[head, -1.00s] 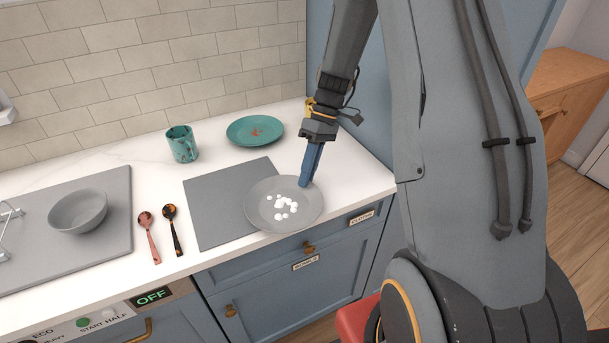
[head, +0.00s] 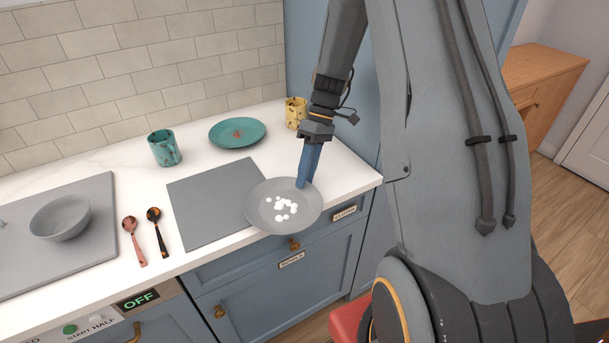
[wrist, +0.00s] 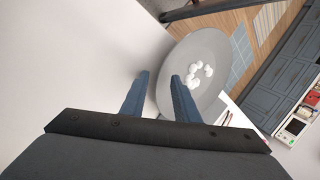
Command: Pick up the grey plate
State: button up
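The grey plate (head: 265,217) is round, with several small white lumps on it. It shows in the head view over the counter's front edge, overlapping the right end of the grey mat. My gripper (head: 303,184) points down at the plate's back right rim. In the wrist view my gripper (wrist: 160,85) has one blue finger outside the plate's rim and one over its inside, with the grey plate (wrist: 210,52) beyond. The plate keeps its place at the fingers, so they appear shut on its rim. The exact contact is hidden, and any height above the counter is unclear.
A grey mat (head: 205,205) lies left of the plate. Behind stand a teal mug (head: 164,148), a teal plate (head: 222,133) and a yellow cup (head: 295,112). Two spoons (head: 134,240) and a grey bowl (head: 60,218) are further left. Drawers lie below the counter edge.

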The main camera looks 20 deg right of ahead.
jog(key=shift+a, duration=0.1)
jog(key=shift+b+v, duration=1.3)
jog(key=shift+v, duration=2.6)
